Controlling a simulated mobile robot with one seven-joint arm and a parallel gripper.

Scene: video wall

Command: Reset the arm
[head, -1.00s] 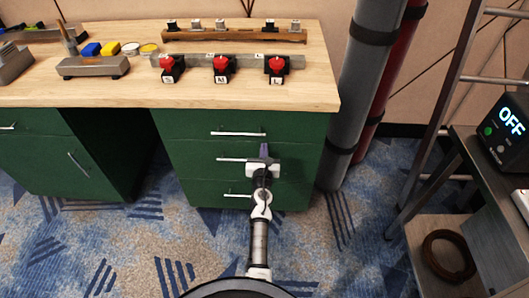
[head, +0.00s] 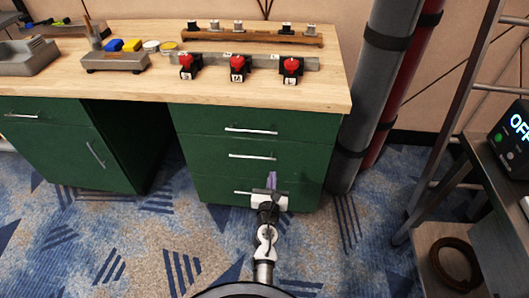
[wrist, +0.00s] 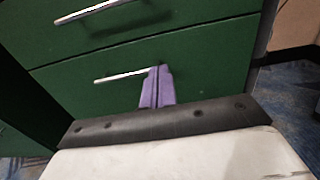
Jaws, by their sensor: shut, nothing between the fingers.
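My gripper (head: 272,180) is in front of the lower drawers of the green drawer cabinet (head: 215,163), below the tabletop. In the wrist view its purple fingers (wrist: 157,88) are together with nothing between them. They overlap the right end of a drawer's silver handle (wrist: 135,74) in the picture; I cannot tell whether they touch it. In the head view my gripper hides part of the lowest handle (head: 243,193).
The wooden tabletop (head: 250,95) carries three red knobs on black bases, a grey tray (head: 115,62) and small coloured blocks. Grey and red pipes stand right of the cabinet. A ladder (head: 455,130) and a shelf with an OFF display (head: 515,128) are farther right. Carpet is open in front.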

